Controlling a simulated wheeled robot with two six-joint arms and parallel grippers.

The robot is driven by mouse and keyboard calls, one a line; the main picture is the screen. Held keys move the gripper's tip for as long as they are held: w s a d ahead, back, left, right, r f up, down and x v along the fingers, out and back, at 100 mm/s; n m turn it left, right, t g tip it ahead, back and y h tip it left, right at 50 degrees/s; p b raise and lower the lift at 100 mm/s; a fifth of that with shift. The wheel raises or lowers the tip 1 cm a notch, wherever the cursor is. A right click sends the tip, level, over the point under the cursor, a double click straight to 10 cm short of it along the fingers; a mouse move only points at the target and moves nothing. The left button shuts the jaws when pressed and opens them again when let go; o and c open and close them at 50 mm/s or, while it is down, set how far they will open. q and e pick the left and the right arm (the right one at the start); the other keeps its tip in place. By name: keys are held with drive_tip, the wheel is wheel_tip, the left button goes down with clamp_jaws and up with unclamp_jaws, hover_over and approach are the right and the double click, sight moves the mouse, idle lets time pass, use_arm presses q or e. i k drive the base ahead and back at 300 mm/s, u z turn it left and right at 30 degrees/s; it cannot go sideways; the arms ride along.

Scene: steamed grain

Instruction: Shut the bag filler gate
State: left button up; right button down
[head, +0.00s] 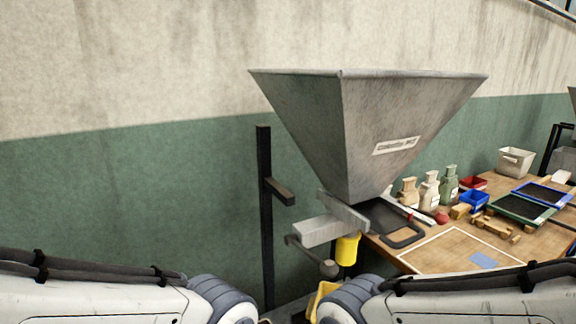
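The bag filler is a large grey metal hopper (400,125) that narrows downward, with a small label on its front. Under its mouth, a dark flat plate with a loop handle (405,238) sticks out to the right, over the table edge; it looks like the slide gate. A light grey box-shaped part (318,230) and a lever with a round grey knob (328,269) are on the left below the hopper. A yellow cylinder (347,249) hangs beneath. How far the gate covers the outlet is hidden. Both my arms enter at the bottom; neither gripper's fingers show.
A dark post with a bracket (266,215) stands left of the hopper. Something yellow (318,298) is low between my arms.

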sight(385, 221)
drive_tip(key=z, duration=1.55)
drive_tip(key=k, duration=0.4)
drive_tip(key=u, duration=1.2)
